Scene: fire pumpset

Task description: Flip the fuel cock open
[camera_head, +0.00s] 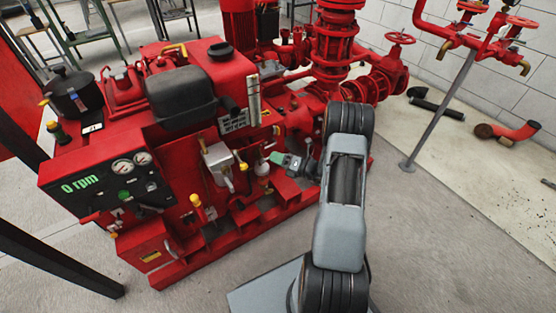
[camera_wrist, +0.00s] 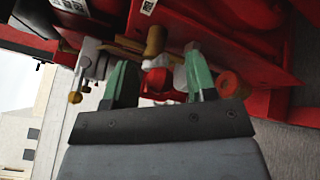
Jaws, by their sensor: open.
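My gripper (camera_head: 277,159) reaches in from the right at the side of the red pump engine (camera_head: 150,120). In the wrist view its two green fingers stand apart (camera_wrist: 161,82), with no grip on anything visible. Between and beyond them is a small fitting with a red part (camera_wrist: 158,79) and a whitish rounded part. A yellow-brown cylinder (camera_wrist: 155,41) sits just above it. In the head view a pale rounded fitting (camera_head: 262,169) with a yellow top is just left of the fingertips. I cannot tell for sure which piece is the fuel cock's handle, or whether a finger touches it.
A grey box (camera_head: 218,163) with a yellow-knobbed lever is left of the gripper; its knob (camera_wrist: 75,97) also shows in the wrist view. The control panel (camera_head: 110,180) reads 0 rpm. Red pipework (camera_head: 335,50) stands behind. Open floor (camera_head: 440,230) lies right.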

